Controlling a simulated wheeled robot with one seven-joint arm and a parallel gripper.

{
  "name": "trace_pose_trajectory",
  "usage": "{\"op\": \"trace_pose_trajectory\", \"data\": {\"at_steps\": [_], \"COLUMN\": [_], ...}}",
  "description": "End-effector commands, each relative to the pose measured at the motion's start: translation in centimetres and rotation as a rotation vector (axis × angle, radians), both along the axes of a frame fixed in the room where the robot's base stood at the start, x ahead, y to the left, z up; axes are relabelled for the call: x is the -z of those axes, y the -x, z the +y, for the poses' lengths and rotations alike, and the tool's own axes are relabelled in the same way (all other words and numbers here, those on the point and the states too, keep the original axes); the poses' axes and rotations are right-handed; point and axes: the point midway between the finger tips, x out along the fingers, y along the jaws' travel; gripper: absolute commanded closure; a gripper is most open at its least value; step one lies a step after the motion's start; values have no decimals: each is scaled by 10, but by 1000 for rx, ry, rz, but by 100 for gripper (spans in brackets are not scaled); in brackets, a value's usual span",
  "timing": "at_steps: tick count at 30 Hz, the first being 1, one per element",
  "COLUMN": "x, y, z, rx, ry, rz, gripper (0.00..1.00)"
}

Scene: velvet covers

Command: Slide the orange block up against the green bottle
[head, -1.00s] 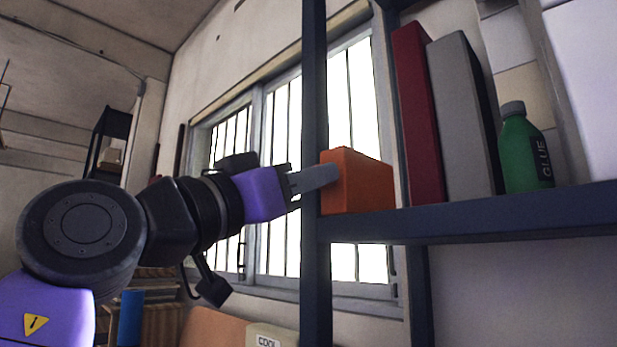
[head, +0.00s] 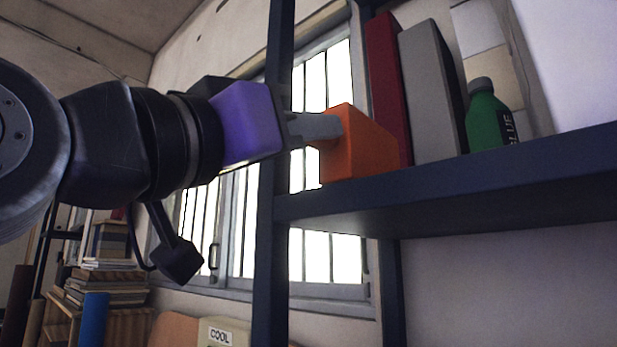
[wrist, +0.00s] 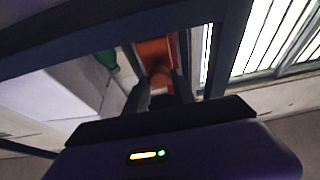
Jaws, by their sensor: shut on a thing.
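The orange block (head: 358,150) sits on the dark shelf, left of the red and grey upright slabs. My gripper (head: 328,127) reaches in from the left and its fingers are at the block's left side. In the wrist view the block (wrist: 153,50) lies beyond my fingertips (wrist: 160,82), with a small orange part of it between them. The green bottle (head: 487,118) with a grey cap stands upright on the shelf, right of the grey slab and apart from the block. It also shows partly in the wrist view (wrist: 107,60).
A red slab (head: 388,85) and a thicker grey slab (head: 430,85) stand upright between block and bottle in the picture. The dark shelf board (head: 460,190) has a clear front strip. A dark post (head: 272,200) stands at its left end, close to my gripper.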

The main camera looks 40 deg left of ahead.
Motion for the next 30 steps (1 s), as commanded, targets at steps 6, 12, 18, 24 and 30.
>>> {"op": "trace_pose_trajectory", "data": {"at_steps": [6,12,18,24,30], "x": [3,1,0,0,0], "y": [5,7,7,7,7], "z": [-51,-76,-83,-83,-83], "rx": [4,3,2,2,2], "ry": [-5,-3,-1,-1,-1], "rz": [0,1,2,2,2], "gripper": [100,100,100,100,50]}}
